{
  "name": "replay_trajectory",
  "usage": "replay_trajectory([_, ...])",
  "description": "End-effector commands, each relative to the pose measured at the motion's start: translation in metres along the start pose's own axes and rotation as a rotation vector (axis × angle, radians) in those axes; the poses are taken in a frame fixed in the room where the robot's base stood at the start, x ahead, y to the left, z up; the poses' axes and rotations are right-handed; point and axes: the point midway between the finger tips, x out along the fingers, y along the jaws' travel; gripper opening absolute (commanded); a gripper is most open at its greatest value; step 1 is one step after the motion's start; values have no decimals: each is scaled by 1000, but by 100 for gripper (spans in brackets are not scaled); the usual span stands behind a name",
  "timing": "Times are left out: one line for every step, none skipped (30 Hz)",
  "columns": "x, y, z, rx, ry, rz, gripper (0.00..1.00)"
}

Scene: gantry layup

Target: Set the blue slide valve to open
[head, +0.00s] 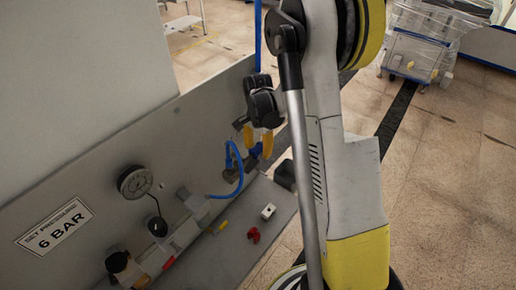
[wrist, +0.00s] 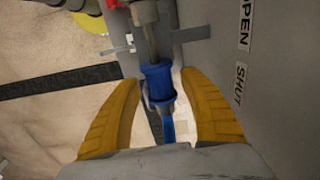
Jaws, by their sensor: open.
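The blue slide valve (wrist: 158,84) is a blue sleeve on a grey metal pipe fitting in the wrist view. It lies level with the SHUT label (wrist: 240,85), with the OPEN label (wrist: 245,22) farther up the panel. My gripper (wrist: 160,77) is open, its yellow fingers on either side of the sleeve. Narrow gaps show beside the sleeve; contact cannot be told for certain. In the head view my gripper (head: 258,141) is at the panel's right part, and its fingers and my arm partly hide the valve.
A blue hose (head: 229,160) curves from the valve area to the regulator row. A pressure gauge (head: 135,181) and a "6 BAR" sign (head: 54,226) are on the panel (head: 105,165). A red piece (head: 254,235) and a small metal block (head: 268,211) lie on the ledge below.

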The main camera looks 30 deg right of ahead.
Motion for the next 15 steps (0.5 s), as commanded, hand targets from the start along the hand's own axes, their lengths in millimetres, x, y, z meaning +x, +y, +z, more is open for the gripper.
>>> replay_trajectory([1,0,0,0,0,0,51])
replay_trajectory([2,0,0,0,0,0,51])
replay_trajectory([2,0,0,0,0,0,51])
replay_trajectory([2,0,0,0,0,0,51])
replay_trajectory([2,0,0,0,0,0,51])
replay_trajectory([2,0,0,0,0,0,51])
replay_trajectory([2,0,0,0,0,0,51])
replay_trajectory([2,0,0,0,0,0,51])
replay_trajectory([2,0,0,0,0,0,40])
replay_trajectory([2,0,0,0,0,0,31])
replay_trajectory([2,0,0,0,0,0,22])
replay_trajectory([2,0,0,0,0,0,10])
replay_trajectory([2,0,0,0,0,0,0])
replay_trajectory([2,0,0,0,0,0,0])
replay_trajectory([2,0,0,0,0,0,0])
